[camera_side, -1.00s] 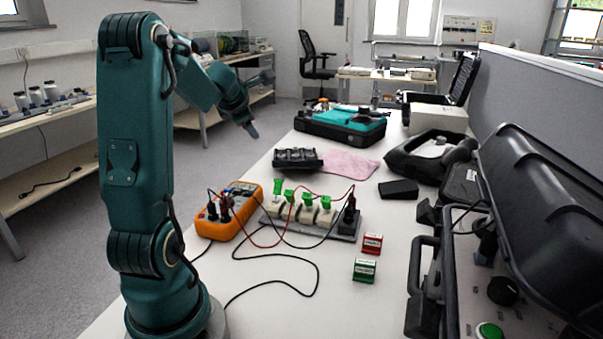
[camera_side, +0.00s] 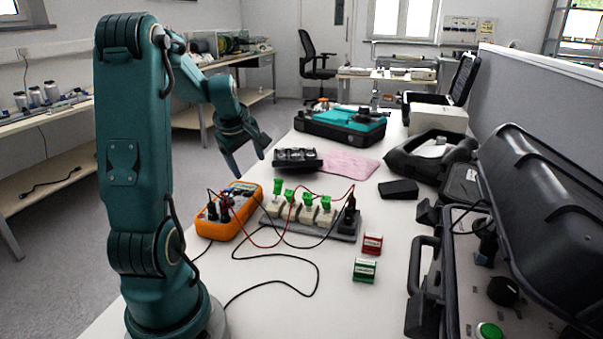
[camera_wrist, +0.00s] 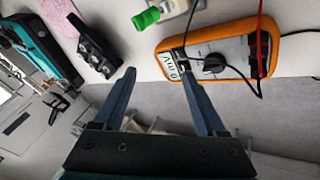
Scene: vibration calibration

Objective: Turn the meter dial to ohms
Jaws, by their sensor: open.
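The orange multimeter (camera_side: 228,211) lies on the white table at the middle left, with red and black leads plugged in. It also shows at the upper right of the wrist view (camera_wrist: 205,45), with a lit display and a black dial (camera_wrist: 214,63). I cannot read the dial's setting. My gripper (camera_side: 249,163) is in the air above and behind the meter in the side view. In the wrist view my gripper's (camera_wrist: 158,85) two blue fingers are spread with nothing between them. The right finger overlaps the meter's display end; I see no contact.
A terminal strip with green clamps (camera_side: 305,213) stands right of the meter, joined to it by leads. A black device (camera_side: 297,159) and a pink cloth (camera_side: 349,164) lie behind. Red (camera_side: 372,244) and green (camera_side: 364,270) blocks sit in front. An open black case (camera_side: 520,240) fills the right.

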